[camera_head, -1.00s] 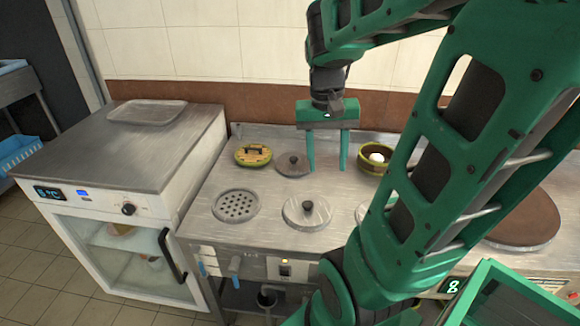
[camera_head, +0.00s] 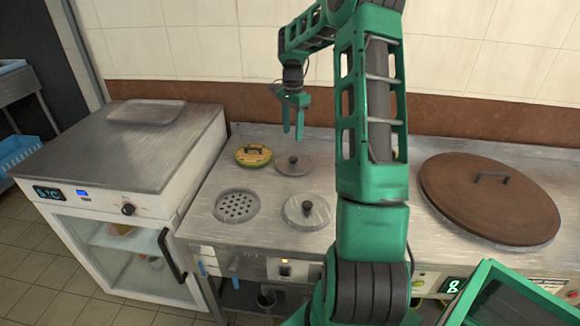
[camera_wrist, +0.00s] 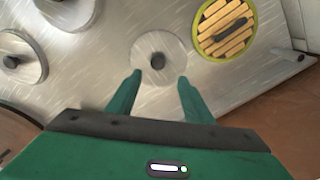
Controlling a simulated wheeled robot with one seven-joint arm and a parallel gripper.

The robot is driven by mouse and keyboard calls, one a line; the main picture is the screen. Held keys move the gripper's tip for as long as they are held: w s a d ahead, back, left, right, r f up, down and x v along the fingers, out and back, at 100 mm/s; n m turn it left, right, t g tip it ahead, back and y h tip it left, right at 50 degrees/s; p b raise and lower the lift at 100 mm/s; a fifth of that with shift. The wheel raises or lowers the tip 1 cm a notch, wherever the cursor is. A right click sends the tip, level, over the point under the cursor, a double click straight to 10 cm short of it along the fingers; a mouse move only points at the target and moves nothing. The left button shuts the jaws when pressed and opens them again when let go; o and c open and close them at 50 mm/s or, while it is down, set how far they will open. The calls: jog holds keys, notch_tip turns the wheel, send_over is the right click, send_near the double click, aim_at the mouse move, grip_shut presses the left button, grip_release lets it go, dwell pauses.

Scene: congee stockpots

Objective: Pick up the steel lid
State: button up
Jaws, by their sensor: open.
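Two round metal lids with dark knobs stand on the counter (camera_head: 262,218) in the head view: a grey-brown one (camera_head: 285,167) at the back and a brighter steel one (camera_head: 297,217) in front. I cannot tell for sure which is the task's steel lid. My gripper (camera_head: 293,134) is open and empty, fingers pointing down above the back lid. In the wrist view my gripper (camera_wrist: 160,77) has its two fingertips at the near edge of this back lid (camera_wrist: 157,82), apart on either side of its middle, with the knob beyond them. The gap in height is unclear.
A yellow slatted lid with a handle (camera_head: 253,155) sits close left of the back lid. A perforated drain plate (camera_head: 237,205) lies front left. A large brown lid (camera_head: 480,208) lies right. Another knobbed lid (camera_wrist: 30,70) shows in the wrist view. My arm hides the middle counter.

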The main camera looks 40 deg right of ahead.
send_over(293, 158)
jog(key=f, duration=0.5)
jog(key=shift+w+f, duration=0.3)
jog(key=shift+f, duration=0.1)
jog(key=shift+s+f, duration=0.2)
jog(key=shift+f, duration=1.15)
jog(key=shift+s+f, duration=0.15)
jog(key=shift+f, duration=1.15)
jog(key=c, duration=1.1)
